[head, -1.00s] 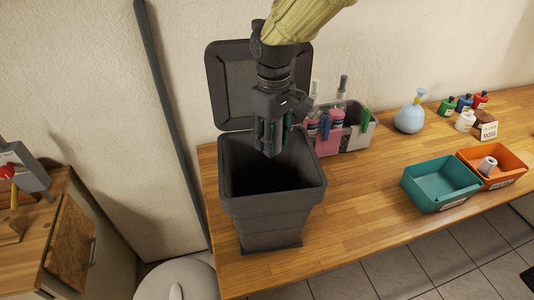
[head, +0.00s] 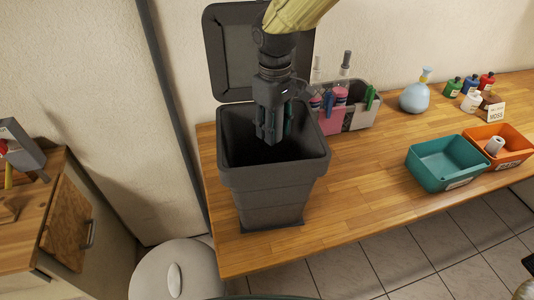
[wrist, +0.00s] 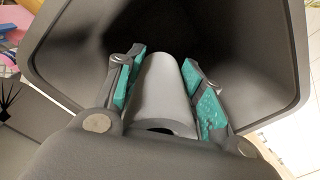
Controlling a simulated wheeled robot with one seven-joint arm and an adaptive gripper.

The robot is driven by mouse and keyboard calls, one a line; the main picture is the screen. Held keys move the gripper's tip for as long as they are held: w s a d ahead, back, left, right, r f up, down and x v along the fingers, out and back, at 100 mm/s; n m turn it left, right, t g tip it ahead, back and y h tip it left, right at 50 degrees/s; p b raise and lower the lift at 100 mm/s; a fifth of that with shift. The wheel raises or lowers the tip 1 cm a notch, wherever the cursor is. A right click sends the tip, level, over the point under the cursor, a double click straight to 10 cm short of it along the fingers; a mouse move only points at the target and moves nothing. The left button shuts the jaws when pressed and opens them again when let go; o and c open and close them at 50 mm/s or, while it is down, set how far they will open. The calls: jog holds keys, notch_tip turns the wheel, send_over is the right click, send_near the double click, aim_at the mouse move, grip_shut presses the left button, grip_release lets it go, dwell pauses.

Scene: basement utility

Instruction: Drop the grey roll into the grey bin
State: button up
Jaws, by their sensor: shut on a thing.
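The grey roll (wrist: 162,92) shows in the wrist view between the two teal finger pads of my gripper (wrist: 165,90), which is shut on it. In the head view my gripper (head: 271,136) points down into the open mouth of the grey bin (head: 270,190), and the roll is hidden there behind the fingers. The bin stands on the wooden bench with its lid raised behind it. In the wrist view the bin's dark inside (wrist: 210,40) lies around and beyond the roll.
A caddy with bottles (head: 345,105) stands close behind the bin on the right. A teal tray (head: 445,165) and an orange tray (head: 505,150) holding a white roll (head: 494,146) sit farther right. The bench top (head: 360,175) between is clear.

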jog(key=o, duration=1.1)
jog(key=shift+w+f, duration=0.1)
jog(key=shift+w, duration=0.1)
jog(key=r, duration=1.2)
jog(key=shift+s+r, duration=0.2)
jog(key=shift+s, duration=0.15)
